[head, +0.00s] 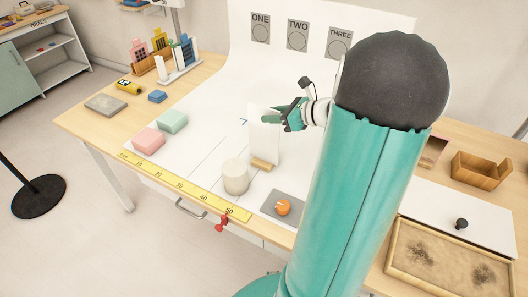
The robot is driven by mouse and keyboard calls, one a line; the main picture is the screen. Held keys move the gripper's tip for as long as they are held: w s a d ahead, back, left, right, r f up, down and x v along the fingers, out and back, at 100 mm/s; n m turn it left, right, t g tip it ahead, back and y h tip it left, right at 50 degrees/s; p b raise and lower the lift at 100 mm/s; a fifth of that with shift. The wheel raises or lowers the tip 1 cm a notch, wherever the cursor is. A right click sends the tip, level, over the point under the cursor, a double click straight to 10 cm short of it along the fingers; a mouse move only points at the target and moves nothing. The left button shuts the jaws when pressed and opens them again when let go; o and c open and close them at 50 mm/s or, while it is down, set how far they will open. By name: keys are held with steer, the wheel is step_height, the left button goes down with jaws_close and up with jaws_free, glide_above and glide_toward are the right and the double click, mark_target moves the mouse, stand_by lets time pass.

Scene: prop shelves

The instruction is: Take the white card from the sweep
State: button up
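The white card (263,143) stands upright on the white sweep (212,112), which curves up into a backdrop. A small wooden block (261,164) is at the card's foot. My teal and black gripper (271,117) is at the card's upper right part, with its fingertips overlapping the card in the picture. The head view is too small to tell whether the fingers are closed on the card or only beside it. I cannot tell whether the card's foot is lifted.
A cream candle-like cylinder (235,176) stands close left of the card. An orange knob on a grey plate (284,207) is in front. Pink (148,141) and green (172,121) blocks lie left. A yellow ruler (185,187) runs along the front edge. Wooden trays are at right.

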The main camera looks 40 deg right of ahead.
steer(key=shift+x, duration=1.1)
steer(key=shift+c, duration=0.2)
jaws_close()
steer(key=shift+r, duration=0.1)
